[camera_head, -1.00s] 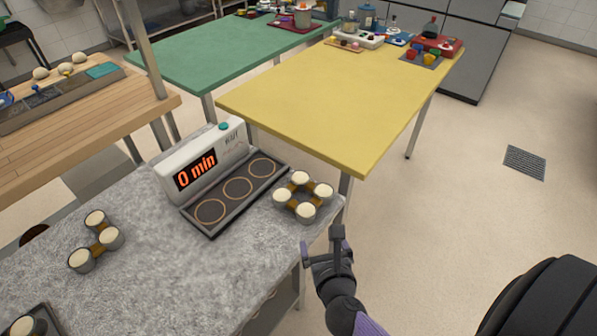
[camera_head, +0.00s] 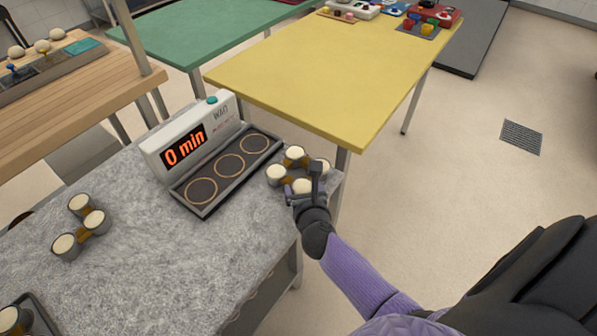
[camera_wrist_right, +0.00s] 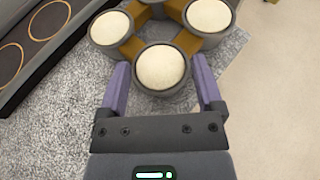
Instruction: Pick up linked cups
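A cluster of several linked cups (camera_head: 276,175) with pale tops and brown links stands near the right edge of the grey stone counter. In the right wrist view, its nearest cup (camera_wrist_right: 162,70) lies between the two purple fingers. My right gripper (camera_head: 304,183) is open at this cluster and partly covers its near side in the head view. Small gaps show between the cup and the fingers. A second group of three linked cups (camera_head: 94,223) stands on the left of the counter. My left gripper is not in view.
Another cup tray (camera_head: 42,318) is at the lower left. A yellow table (camera_head: 310,85) is behind. Open floor lies right.

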